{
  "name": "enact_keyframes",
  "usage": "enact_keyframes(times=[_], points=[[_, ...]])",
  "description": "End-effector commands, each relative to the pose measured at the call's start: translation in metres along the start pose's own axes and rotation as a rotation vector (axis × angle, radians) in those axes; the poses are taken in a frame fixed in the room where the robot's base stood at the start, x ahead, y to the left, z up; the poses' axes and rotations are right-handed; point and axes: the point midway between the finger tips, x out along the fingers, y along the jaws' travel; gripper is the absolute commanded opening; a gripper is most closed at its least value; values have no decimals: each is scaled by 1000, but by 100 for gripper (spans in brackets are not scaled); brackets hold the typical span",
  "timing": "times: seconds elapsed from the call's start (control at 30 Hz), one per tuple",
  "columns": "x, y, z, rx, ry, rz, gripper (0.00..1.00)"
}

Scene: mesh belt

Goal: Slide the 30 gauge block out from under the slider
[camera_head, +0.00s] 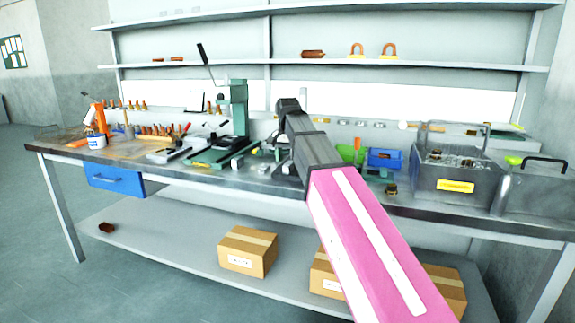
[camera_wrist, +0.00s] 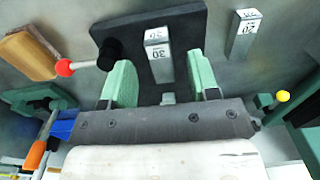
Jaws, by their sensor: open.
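In the wrist view the 30 gauge block (camera_wrist: 158,60) is a grey block marked 30, at the dark base plate (camera_wrist: 186,28). My gripper (camera_wrist: 158,72) is open, its green fingers apart on the left and right of the block's near part. I cannot tell whether either finger touches it. A black cylinder (camera_wrist: 108,54) with a pale rod and red ball (camera_wrist: 64,68) is left of the block. I cannot clearly make out the slider or how the block sits under it. In the head view my arm hides the gripper and block.
A second grey block marked 20 (camera_wrist: 243,33) is to the right. A yellow-knobbed lever (camera_wrist: 283,96) is at the lower right, and a wooden block (camera_wrist: 28,55) is at the left. The workbench holds a green press (camera_head: 238,112), a blue bin (camera_head: 384,159) and a grey crate (camera_head: 452,182).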

Motion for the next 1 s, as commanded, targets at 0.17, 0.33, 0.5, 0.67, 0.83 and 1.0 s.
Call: enact_keyframes(times=[0.17, 0.33, 0.5, 0.67, 0.83, 1.0], points=[[-35, -1, -2, 0, 2, -1, 55], [-60, -1, -1, 0, 1, -1, 55], [-74, 0, 0, 0, 0, 0, 55], [-78, 0, 0, 0, 0, 0, 55], [-78, 0, 0, 0, 0, 0, 55], [-76, -5, 1, -24, 1, 0, 55]])
